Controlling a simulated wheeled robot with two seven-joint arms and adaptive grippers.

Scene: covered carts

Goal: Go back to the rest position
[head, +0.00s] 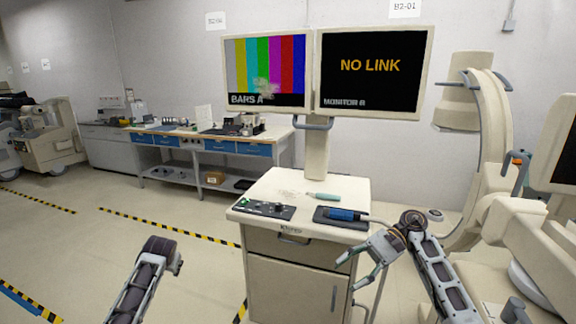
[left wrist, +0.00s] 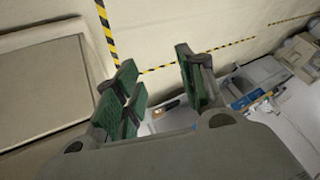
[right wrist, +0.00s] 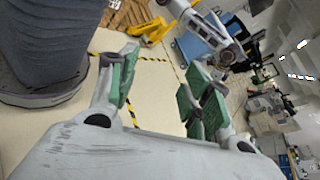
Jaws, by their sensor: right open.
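My left arm comes in at the lower left of the head view, over the floor left of the cart, and its gripper is hard to make out there. In the left wrist view my left gripper (left wrist: 158,66) has its green-padded fingers apart with nothing between them. My right gripper (head: 352,274) is at the front right of the cart, beside the drawer side and below the top's level in the picture. In the right wrist view the right gripper (right wrist: 160,72) has its fingers apart and empty, with floor behind them.
The white cart (head: 286,189) bears a control panel (head: 264,209), a teal-handled tool (head: 322,197) and a blue cylinder (head: 343,214) on a dark pad. Two monitors (head: 370,66) stand behind. A C-shaped machine (head: 493,130) is at the right. Floor left of the cart is clear.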

